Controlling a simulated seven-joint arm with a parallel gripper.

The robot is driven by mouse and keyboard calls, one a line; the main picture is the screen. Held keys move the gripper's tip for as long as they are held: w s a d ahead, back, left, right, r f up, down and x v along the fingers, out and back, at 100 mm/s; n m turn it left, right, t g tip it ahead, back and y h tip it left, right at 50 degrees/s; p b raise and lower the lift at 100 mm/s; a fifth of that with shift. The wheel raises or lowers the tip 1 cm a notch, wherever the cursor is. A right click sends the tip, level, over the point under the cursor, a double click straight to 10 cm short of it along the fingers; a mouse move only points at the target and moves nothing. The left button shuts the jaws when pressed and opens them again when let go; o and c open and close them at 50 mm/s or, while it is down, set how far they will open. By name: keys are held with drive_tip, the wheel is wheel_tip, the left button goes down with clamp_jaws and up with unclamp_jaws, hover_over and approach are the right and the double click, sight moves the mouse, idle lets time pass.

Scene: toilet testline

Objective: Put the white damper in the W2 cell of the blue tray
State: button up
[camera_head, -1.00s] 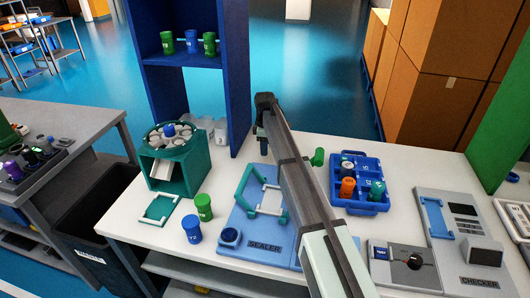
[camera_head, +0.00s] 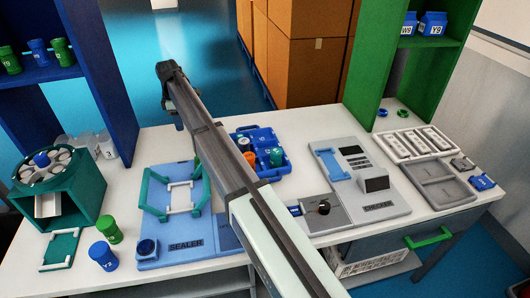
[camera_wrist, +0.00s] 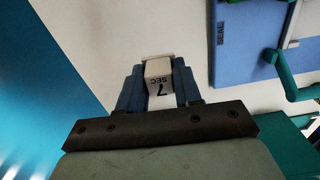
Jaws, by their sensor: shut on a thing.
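My gripper (camera_wrist: 158,78) is shut on a white piece marked "7 SEC" (camera_wrist: 158,69), which looks like the white damper. In the head view the end of my arm (camera_head: 178,118) is over the back of the table, behind the sealer; the held piece cannot be made out there. The blue tray (camera_head: 286,161) stands to the right of my arm, partly hidden by it. It holds an orange damper (camera_head: 249,158), a teal damper (camera_head: 277,156) and a blue one. I cannot read its cell labels or make out W2.
The sealer (camera_head: 185,245) lies left of my arm and the checker (camera_head: 378,208) right of it. A green carousel box (camera_head: 75,205) stands at the left, near green (camera_head: 108,229) and blue (camera_head: 103,256) cylinders. Blue and green shelves rise behind the table.

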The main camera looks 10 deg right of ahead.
drive_tip(key=w+d+m, duration=0.1)
drive_tip(key=d+m, duration=0.1)
drive_tip(key=d, duration=0.9)
hover_over(268, 152)
drive_tip(key=n, duration=0.3)
drive_tip(key=shift+s+f, duration=0.1)
drive_tip(key=shift+f, duration=4.6)
drive_tip(key=shift+f, duration=0.15)
drive_tip(key=o, duration=0.7)
drive_tip(key=shift+o, duration=0.2)
